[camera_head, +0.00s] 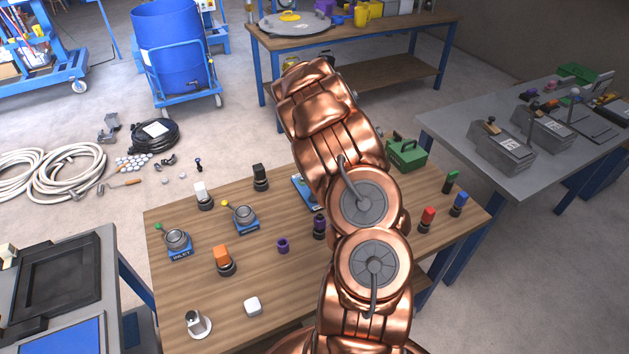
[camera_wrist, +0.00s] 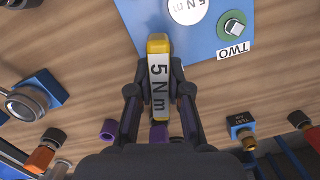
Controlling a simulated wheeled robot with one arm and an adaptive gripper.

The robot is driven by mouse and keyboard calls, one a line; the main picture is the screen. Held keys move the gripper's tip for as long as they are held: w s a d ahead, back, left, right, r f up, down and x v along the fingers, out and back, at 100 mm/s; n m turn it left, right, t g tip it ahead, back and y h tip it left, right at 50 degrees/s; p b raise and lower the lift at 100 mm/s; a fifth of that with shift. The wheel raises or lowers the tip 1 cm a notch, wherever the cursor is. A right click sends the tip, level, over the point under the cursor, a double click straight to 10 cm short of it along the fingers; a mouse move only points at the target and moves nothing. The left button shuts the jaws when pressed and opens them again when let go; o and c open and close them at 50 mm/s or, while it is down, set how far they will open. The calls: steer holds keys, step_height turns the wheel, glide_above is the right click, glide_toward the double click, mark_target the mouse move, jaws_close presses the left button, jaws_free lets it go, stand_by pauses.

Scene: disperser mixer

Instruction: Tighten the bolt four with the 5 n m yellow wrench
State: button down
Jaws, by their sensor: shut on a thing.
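In the wrist view my gripper (camera_wrist: 159,78) is shut on the yellow wrench (camera_wrist: 158,46), whose grey face reads "5 N m". The wrench's yellow end reaches over the edge of a blue plate (camera_wrist: 150,14). The plate carries a white disc (camera_wrist: 188,8) marked in N m and a green-and-grey bolt (camera_wrist: 235,27) labelled TWO. No label FOUR shows, and the wrench hides part of the plate. In the head view my arm covers the gripper and the wrench; only the left edge of the blue plate (camera_head: 303,192) shows on the wooden table.
A green box (camera_head: 407,154) stands at the back. Red and blue parts stand right.

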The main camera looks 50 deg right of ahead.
steer(key=shift+s+f+m, duration=0.1)
steer(key=shift+f+m, duration=0.05)
steer(key=shift+m, duration=0.55)
steer(key=c, duration=1)
jaws_free()
steer(key=shift+r, duration=2.4)
steer(key=shift+f, duration=0.1)
